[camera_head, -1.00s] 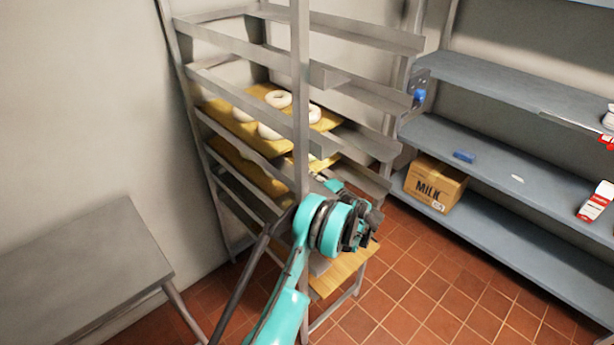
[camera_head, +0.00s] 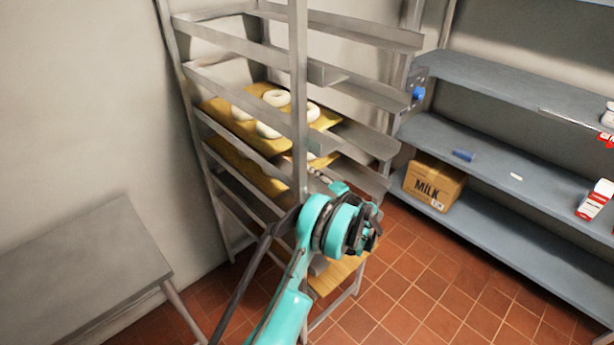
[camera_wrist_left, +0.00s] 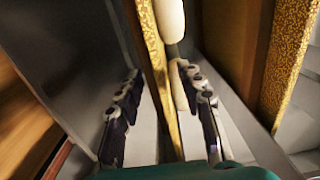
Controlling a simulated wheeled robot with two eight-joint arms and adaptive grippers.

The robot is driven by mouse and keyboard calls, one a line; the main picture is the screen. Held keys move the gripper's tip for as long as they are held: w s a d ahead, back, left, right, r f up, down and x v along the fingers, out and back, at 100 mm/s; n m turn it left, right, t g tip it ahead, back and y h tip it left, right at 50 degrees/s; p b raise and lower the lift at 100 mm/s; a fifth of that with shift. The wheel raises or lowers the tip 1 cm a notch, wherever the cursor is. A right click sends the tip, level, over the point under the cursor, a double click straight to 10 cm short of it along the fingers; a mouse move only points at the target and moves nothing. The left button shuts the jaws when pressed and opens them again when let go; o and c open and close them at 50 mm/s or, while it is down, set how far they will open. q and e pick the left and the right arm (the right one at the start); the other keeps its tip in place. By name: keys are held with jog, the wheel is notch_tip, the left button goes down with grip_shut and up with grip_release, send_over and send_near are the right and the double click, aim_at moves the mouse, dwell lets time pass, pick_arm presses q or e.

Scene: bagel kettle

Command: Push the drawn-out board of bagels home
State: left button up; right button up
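A tall metal rack (camera_head: 299,90) holds yellow boards. The upper board (camera_head: 214,106) carries several pale bagels (camera_head: 276,98). A lower board (camera_head: 262,178) is one level below, largely hidden by rails, with a bit of pale bagel at its right end. My left gripper (camera_head: 322,176) is at the rack's front by this lower board, its fingers partly hidden by my wrist. In the left wrist view my gripper (camera_wrist_left: 160,105) has its fingers apart, a thin board edge (camera_wrist_left: 157,80) between them and pale bagels (camera_wrist_left: 170,20) beside it. Contact cannot be told. My right gripper is out of view.
A wooden-topped piece (camera_head: 335,275) stands low behind my wrist. A grey table (camera_head: 80,250) is at left. Blue-grey shelves (camera_head: 500,150) with a milk carton box (camera_head: 435,183) stand at right. Tiled floor (camera_head: 430,275) between rack and shelves is clear.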

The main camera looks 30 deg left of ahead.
pick_arm(q)
jog(key=shift+b+v, duration=0.35)
jog(key=shift+v, duration=1.85)
